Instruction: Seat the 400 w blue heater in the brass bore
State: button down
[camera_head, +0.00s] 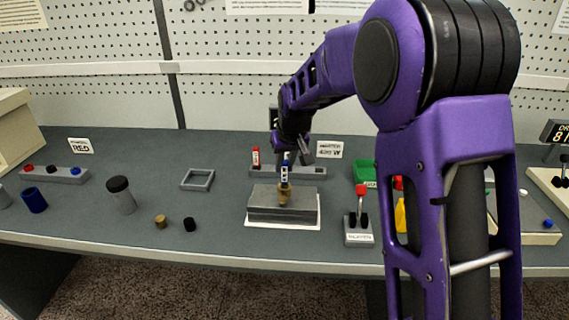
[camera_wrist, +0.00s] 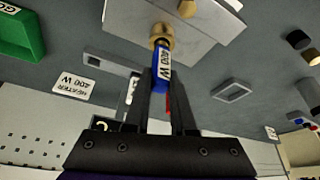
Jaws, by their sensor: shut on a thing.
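The blue heater (camera_head: 285,171), with a white label marked with a W, stands upright below my gripper (camera_head: 288,160). In the wrist view, the blue heater (camera_wrist: 161,76) is between the two fingers of my gripper (camera_wrist: 161,92), which are shut on it. Its lower end meets a brass piece (camera_wrist: 162,35) at the grey block (camera_wrist: 215,22). In the head view, this brass piece (camera_head: 283,197) shows at the block (camera_head: 283,212). I cannot tell how deep the heater goes in. Another brass spot (camera_wrist: 187,8) shows on the block.
A grey rack (camera_head: 310,172) with a red heater (camera_head: 256,156) is behind the block. A heater sign (camera_head: 329,149) stands behind it. A switch box with a red lever (camera_head: 360,222) and a green bin (camera_head: 364,173) are on the right. A grey square frame (camera_head: 198,180) lies left.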

jog(key=shift+f, duration=0.3)
dwell(0.4)
jog(key=c, duration=0.7)
grip_release()
jog(key=p+v, duration=0.1)
jog(key=v, duration=1.6)
jog(key=shift+s+r, duration=0.1)
jog(key=shift+r, duration=0.1)
